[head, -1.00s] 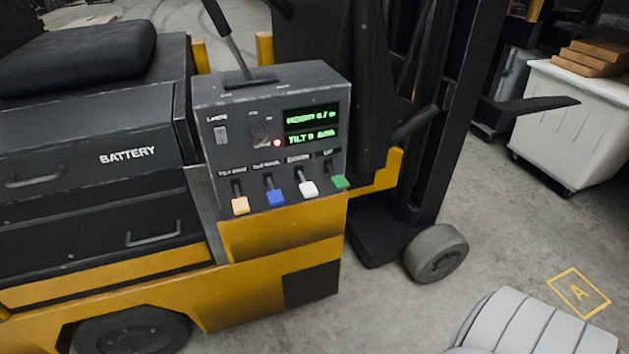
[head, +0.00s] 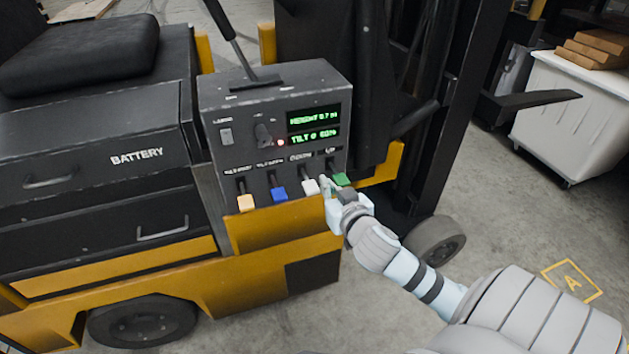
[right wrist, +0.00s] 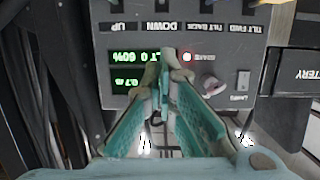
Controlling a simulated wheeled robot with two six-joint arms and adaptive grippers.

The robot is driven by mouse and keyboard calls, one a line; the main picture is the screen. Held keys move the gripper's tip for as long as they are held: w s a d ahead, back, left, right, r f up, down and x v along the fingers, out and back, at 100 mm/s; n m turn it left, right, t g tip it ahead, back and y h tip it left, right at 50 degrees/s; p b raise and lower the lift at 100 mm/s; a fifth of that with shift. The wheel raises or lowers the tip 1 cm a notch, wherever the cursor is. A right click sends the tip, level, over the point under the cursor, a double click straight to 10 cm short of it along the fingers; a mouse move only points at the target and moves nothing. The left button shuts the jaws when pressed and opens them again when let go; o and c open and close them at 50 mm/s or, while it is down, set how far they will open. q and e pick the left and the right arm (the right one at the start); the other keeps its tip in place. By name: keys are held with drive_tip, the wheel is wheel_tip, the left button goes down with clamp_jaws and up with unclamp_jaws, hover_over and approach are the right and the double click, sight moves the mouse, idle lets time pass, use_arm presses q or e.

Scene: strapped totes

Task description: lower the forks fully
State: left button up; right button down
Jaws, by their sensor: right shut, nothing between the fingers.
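The yellow forklift has a dark control box (head: 238,125) with yellow, blue, white and green levers. The white lever (head: 310,187) sits under the "DOWN" label, beside the green lever (head: 341,179) under "UP". My right gripper (head: 326,185) is shut and empty, its tips close to the white lever's right side; I cannot tell whether they touch. In the right wrist view the shut fingertips (right wrist: 168,58) show in front of the panel, which appears upside down. A fork (head: 528,103) sticks out from the mast, above the floor. The display (head: 314,120) appears to read 0.7 m.
A white bin (head: 575,120) with brown boxes (head: 600,50) stands behind the fork on the right. The mast (head: 445,120) rises right of the control box, with a wheel (head: 437,241) below. Bare floor with a yellow "A" mark (head: 572,283) lies at lower right.

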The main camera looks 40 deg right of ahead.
drive_tip(key=shift+w, duration=0.1)
drive_tip(key=b, duration=0.1)
hover_over(314, 191)
wheel_tip(314, 191, down, 2)
drive_tip(key=f, duration=0.1)
wheel_tip(314, 191, down, 3)
drive_tip(key=shift+w+b, duration=0.1)
drive_tip(key=shift+b, duration=0.5)
use_arm(q)
wheel_tip(314, 191, down, 2)
drive_tip(key=shift+f, duration=0.15)
use_arm(e)
drive_tip(key=shift+f, duration=0.3)
